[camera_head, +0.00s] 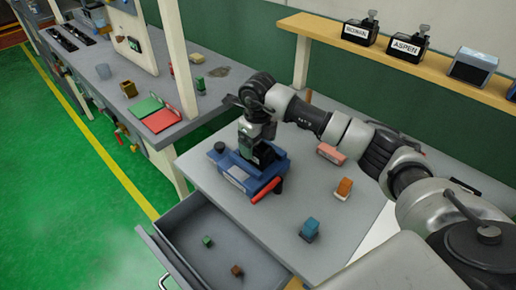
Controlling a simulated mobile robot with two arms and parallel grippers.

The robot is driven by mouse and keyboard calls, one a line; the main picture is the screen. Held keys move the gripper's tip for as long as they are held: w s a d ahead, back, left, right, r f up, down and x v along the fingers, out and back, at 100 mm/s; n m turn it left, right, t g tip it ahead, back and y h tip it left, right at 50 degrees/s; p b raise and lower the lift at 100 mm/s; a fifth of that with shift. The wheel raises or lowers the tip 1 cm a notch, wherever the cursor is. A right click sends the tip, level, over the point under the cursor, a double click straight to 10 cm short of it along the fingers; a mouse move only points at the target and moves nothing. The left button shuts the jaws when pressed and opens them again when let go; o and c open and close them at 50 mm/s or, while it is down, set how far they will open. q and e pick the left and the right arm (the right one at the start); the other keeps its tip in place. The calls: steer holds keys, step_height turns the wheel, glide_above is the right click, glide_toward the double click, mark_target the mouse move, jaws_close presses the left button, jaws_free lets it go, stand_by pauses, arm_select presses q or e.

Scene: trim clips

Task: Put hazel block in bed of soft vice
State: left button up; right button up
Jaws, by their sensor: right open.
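The blue vice (222,163) stands on the grey worktop, with a pale label on its front and a red handle (266,190) at its near side. My right gripper (259,158) points down over the middle of the vice bed and is open. The gripper hides most of the bed, so I cannot tell whether a block lies in it. No block can be read as hazel; the markings are too small. Loose blocks on the worktop are a blue one (310,228), an orange one (344,187) and a pinkish-red one (330,153). My left gripper is not in view.
An open drawer (190,222) below the worktop holds a small green block (207,241) and a small brown block (237,270). A shelf (330,32) at the back carries labelled black containers (405,47). A second bench (215,95) at left holds red and green plates.

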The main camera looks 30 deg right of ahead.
mark_target(258, 144)
step_height(258, 144, up, 10)
steer(key=b, duration=0.2)
steer(key=shift+f, duration=0.1)
stand_by(0.3)
